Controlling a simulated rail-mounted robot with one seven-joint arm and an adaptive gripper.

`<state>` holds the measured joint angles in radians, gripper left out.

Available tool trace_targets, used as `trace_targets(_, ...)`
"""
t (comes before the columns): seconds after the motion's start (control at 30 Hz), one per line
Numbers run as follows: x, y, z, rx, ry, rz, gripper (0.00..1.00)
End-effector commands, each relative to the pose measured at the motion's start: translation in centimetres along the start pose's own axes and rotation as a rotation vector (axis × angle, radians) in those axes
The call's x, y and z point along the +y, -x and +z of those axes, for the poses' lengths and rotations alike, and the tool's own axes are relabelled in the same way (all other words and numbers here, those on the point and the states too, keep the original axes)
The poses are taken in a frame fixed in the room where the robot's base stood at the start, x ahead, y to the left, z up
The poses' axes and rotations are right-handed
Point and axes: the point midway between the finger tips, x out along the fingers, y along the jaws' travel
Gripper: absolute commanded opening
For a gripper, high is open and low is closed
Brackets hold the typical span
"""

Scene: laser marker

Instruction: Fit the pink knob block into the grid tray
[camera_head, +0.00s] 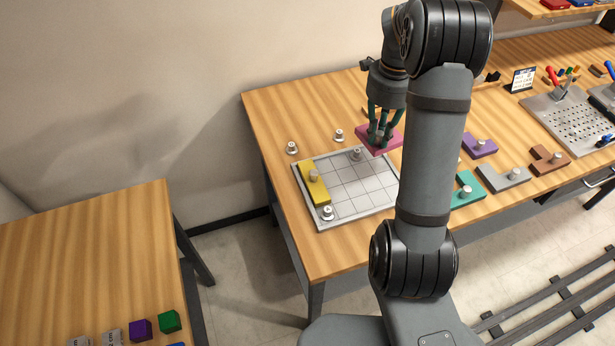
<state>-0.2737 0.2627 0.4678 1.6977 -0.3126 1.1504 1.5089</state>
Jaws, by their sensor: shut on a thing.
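The pink knob block (366,133) is held in my gripper (378,142). My gripper points down and its fingers are shut at the block's knob, over the far right part of the grid tray. The grid tray (357,208) lies on the wooden table, with a pale gridded floor and a grey rim. A yellow knob block (318,191) lies along the tray's left side. The rest of the visible grid looks bare. The block appears to be above the tray, but its exact height is hard to tell. My arm hides the tray's right edge.
Purple (481,147), grey (505,179), brown (548,161) and teal (468,191) knob blocks lie right of my arm. Small metal posts (292,148) stand around the tray. A perforated plate (575,123) lies far right. The table's left end (263,120) is clear.

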Motion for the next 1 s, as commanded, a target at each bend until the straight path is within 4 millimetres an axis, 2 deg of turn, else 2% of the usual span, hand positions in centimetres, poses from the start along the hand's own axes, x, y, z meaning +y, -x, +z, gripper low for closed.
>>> trace_targets(0.17, -0.1, -0.1, 0.2, -0.001, -0.088, -0.006, 0.00)
trace_targets(0.27, 0.5, -0.6, 1.3, 0.000, -0.108, -0.003, 0.00)
trace_targets(0.5, 3.1, -3.8, 6.1, 0.002, -0.108, 0.000, 0.00)
trace_targets(0.7, 4.6, -6.1, 9.4, 0.001, -0.112, -0.002, 0.00)
trace_targets(0.83, 5.0, -6.8, 10.3, 0.000, -0.113, -0.005, 0.00)
trace_targets(1.0, 5.2, -8.4, 10.4, 0.002, -0.115, -0.001, 0.00)
